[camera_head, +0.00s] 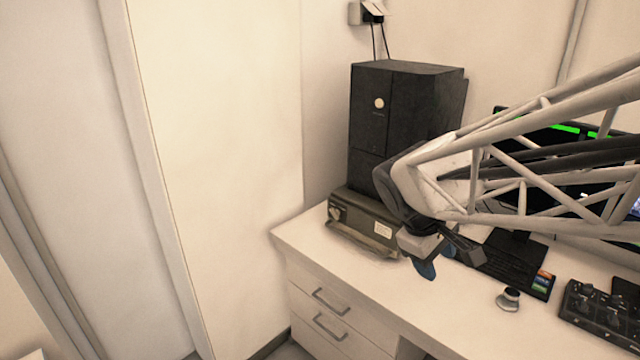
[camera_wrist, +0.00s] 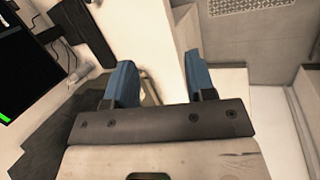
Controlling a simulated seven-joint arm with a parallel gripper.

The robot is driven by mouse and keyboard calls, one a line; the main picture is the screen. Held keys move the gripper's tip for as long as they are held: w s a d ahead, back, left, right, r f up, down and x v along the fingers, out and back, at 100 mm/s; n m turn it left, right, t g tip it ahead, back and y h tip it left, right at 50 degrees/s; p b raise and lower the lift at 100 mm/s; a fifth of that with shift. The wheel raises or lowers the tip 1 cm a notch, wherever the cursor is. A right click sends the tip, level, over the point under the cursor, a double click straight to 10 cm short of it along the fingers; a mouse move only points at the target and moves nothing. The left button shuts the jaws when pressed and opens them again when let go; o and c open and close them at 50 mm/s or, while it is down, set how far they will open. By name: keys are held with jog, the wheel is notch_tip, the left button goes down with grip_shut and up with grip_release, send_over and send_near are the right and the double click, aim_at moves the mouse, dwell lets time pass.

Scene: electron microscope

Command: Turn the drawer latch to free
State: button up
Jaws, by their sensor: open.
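No drawer latch can be made out for certain in either view. A white desk (camera_head: 300,243) has two front drawers, an upper drawer (camera_head: 305,290) and one below it, each with a grey bar handle; both look closed. My gripper (camera_head: 436,262) hangs above the desk top, right of the drawer fronts and in front of the dark cabinet. In the wrist view my gripper (camera_wrist: 162,82) shows two blue fingers spread apart with nothing held between them. A small pale curved shape (camera_wrist: 148,86) shows beyond the gap; I cannot tell what it is.
A tall black cabinet (camera_head: 408,112) stands at the desk's back left, beside a low dark box (camera_head: 362,226). A monitor (camera_head: 522,122) is partly hidden by my arm.

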jog(key=w+a+f+n+t+h, duration=0.1)
jog(key=w+f+n+h, duration=0.3)
jog(key=w, duration=0.6)
jog(key=w+a+f+n+t+h, duration=0.15)
jog(key=w+n, duration=0.35)
jog(key=w, duration=0.5)
jog(key=w+a+f+n+h, duration=0.2)
jog(key=w+n, duration=0.3)
jog(key=w, duration=0.4)
jog(key=n+t, duration=1)
jog(key=n, duration=0.5)
send_near(332, 212)
jog(key=w, duration=0.1)
jog(key=shift+w+d+f+g+h, duration=0.1)
jog(key=shift+w+d+g+h, duration=0.15)
jog(key=shift+h, duration=0.1)
jog(key=shift+d, duration=0.1)
jog(key=shift+x, duration=3.85)
